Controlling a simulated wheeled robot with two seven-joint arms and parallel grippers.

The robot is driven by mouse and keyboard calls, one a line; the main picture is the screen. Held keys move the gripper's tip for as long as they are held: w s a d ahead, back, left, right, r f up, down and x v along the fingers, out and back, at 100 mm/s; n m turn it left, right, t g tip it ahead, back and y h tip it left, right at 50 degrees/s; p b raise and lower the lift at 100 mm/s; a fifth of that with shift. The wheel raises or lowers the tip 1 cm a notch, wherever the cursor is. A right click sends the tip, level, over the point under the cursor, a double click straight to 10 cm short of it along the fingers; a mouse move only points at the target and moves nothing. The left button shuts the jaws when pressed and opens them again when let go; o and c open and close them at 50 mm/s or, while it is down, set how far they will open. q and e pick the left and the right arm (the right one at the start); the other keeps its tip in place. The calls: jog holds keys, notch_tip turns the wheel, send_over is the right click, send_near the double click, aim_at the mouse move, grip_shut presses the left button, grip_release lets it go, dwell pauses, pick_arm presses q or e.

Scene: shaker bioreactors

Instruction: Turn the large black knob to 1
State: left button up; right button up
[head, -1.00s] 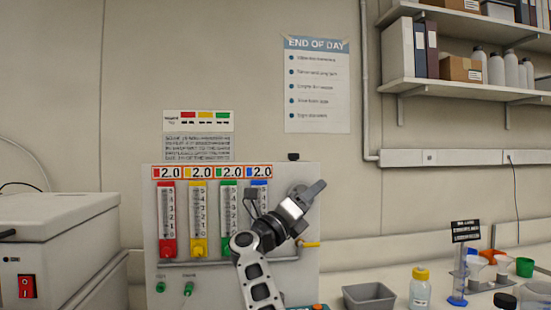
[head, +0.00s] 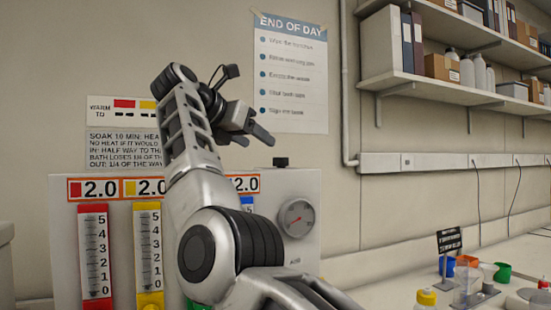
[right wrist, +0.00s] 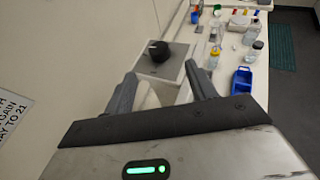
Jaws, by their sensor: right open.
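The large black knob (head: 281,162) sits on top of the grey-white panel box (head: 330,180). In the right wrist view the knob (right wrist: 158,50) shows from above, beyond my fingertips and between their lines. A small pale mark shows on it, but I cannot read its setting. My right gripper (head: 256,137) is above the panel, up and left of the knob in the head view. Its jaws (right wrist: 160,70) are open and empty, apart from the knob. My right arm hides part of the panel front. My left gripper is not in view.
The panel front has coloured flow scales (head: 94,255) and a round gauge (head: 297,218). The bench right of it holds a blue tray (right wrist: 242,80), bottles (right wrist: 253,50) and small cups. Wall shelves (head: 440,88) hang at the upper right. An "END OF DAY" sheet (head: 290,70) is on the wall.

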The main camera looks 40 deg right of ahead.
aim_at(281, 162)
jog(key=x, duration=0.9)
jog(key=shift+w+d+f+p, duration=0.1)
jog(key=shift+w+d+p, duration=0.05)
jog(key=shift+d+p, duration=0.15)
jog(key=shift+a, duration=0.1)
jog(key=c, duration=1)
